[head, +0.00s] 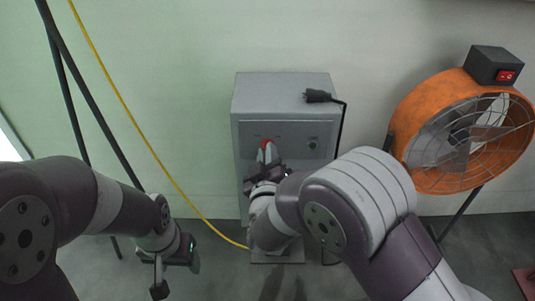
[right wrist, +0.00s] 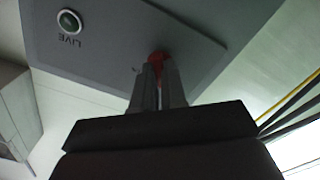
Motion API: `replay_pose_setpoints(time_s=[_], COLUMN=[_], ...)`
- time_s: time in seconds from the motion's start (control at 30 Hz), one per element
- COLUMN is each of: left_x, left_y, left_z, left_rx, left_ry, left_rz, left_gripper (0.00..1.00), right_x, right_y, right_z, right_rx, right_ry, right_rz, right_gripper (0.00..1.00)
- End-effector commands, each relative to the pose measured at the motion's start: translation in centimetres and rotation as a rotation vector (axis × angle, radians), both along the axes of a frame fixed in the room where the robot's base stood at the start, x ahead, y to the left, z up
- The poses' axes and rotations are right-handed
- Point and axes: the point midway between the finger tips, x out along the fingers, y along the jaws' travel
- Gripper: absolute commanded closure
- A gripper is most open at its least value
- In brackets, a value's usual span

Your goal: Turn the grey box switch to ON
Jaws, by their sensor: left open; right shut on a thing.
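The grey box (head: 300,98) stands against the wall in the middle of the head view. My right gripper (head: 268,153) is at the box front, shut on the red knob. In the right wrist view the fingers (right wrist: 158,82) close on the red knob (right wrist: 158,58), and the light marked LIVE (right wrist: 69,21) shows beside it. The knob's ON and OFF marks are hidden or too small to read. My left gripper (head: 176,274) hangs low at left, open and empty.
A black plug (head: 318,96) lies on the box top, its cable hanging down the right side. An orange fan (head: 462,130) with a red rocker switch (head: 506,76) stands right. A yellow cable (head: 130,115) and black stand legs (head: 75,95) are left. Wall surrounds the box.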

Motion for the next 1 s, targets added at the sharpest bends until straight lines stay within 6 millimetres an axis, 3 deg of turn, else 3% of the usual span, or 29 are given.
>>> replay_pose_setpoints(time_s=[0.47,1.0], left_x=[0.0,0.0], left_y=[0.0,0.0], left_z=[0.0,-1.6], left_rx=[0.0,0.0], left_ry=[0.0,0.0], left_rz=[0.0,0.0], left_gripper=[0.36,0.36], right_x=[0.0,0.0], right_y=[-0.1,-0.1], right_z=[-0.1,-0.3], right_rx=[0.431,0.943], right_ry=[0.001,0.001], right_rz=[0.0,0.0], right_gripper=[1.0,1.0])
